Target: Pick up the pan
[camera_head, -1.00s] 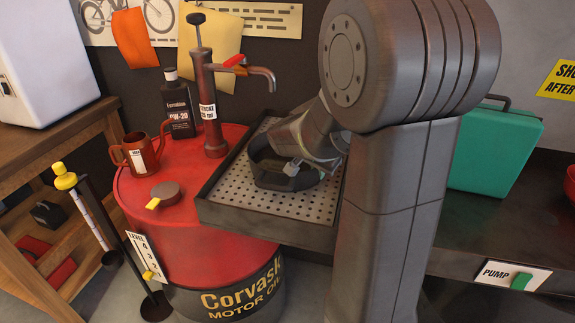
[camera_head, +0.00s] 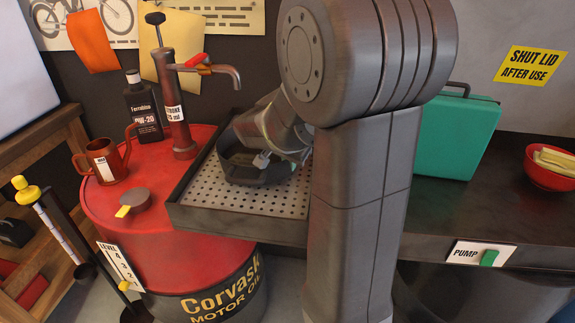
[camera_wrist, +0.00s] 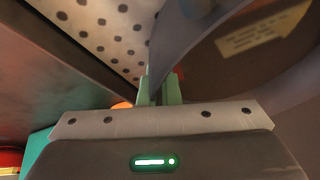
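The pan (camera_head: 240,170) is a dark, oval, open vessel at the perforated drip tray (camera_head: 225,228), beside the red drum. In the wrist view its curved wall (camera_wrist: 190,50) runs up from between my green fingers, and a pale label shows inside it. My gripper (camera_head: 262,160) is at the pan's right rim; it also shows in the wrist view (camera_wrist: 159,88). The two fingers sit on either side of the wall and appear shut on it. My arm hides part of the pan's far right side. I cannot tell whether the pan's underside touches the tray.
A red drum (camera_head: 130,215) at left carries a hand pump (camera_head: 180,110), a black oil bottle (camera_head: 145,108) and a red jug (camera_head: 103,160). A green case (camera_head: 455,135) and red bowl (camera_head: 550,170) stand on the dark bench at right.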

